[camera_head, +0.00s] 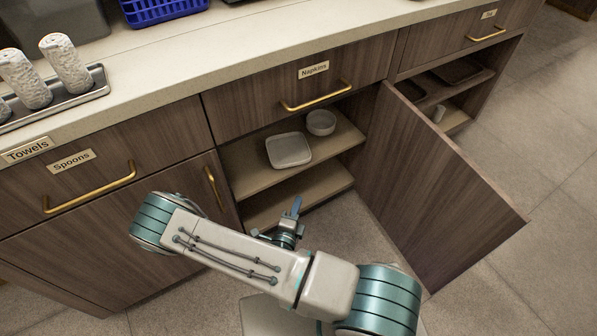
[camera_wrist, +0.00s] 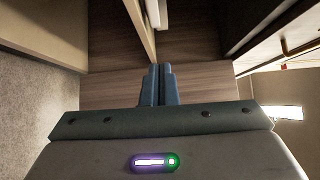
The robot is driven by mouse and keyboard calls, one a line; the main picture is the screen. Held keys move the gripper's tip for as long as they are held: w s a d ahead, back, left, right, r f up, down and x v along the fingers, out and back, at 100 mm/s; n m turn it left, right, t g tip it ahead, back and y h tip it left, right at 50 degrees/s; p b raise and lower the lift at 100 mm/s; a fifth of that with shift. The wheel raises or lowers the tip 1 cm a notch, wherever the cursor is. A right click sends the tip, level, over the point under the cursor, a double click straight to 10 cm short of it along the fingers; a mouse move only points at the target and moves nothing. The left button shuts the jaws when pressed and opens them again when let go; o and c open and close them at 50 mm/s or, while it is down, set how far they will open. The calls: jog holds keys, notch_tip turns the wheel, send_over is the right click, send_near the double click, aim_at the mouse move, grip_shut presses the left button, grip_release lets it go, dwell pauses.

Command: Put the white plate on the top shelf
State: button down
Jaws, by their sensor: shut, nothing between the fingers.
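A white plate (camera_head: 289,150), square with rounded corners, lies on the top shelf (camera_head: 257,179) inside the open cabinet under the Napkins drawer. My gripper (camera_head: 295,205) is in front of the cabinet opening, apart from the plate and nearer the camera. In the wrist view my gripper (camera_wrist: 158,70) has its two blue fingers together with nothing between them. A pale strip in the wrist view, beside a shelf edge, may be the plate's rim; I cannot tell.
The cabinet door (camera_head: 440,185) stands wide open to the right. A lower shelf (camera_head: 325,185) looks empty where visible. The closed Spoons drawer (camera_head: 80,180) is at left. The floor is clear at right.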

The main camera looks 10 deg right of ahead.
jog(key=b, duration=0.3)
send_near(302, 163)
jog(key=w+d, duration=0.2)
jog(key=d, duration=0.2)
jog(key=shift+w+a+n+y, duration=0.15)
jog(key=shift+w+a, duration=0.05)
jog(key=shift+w, duration=0.35)
jog(key=shift+w+a+n+y, duration=0.15)
jog(key=shift+w+a, duration=0.05)
jog(key=shift+w, duration=0.35)
jog(key=shift+w+a, duration=0.15)
jog(key=shift+w, duration=0.4)
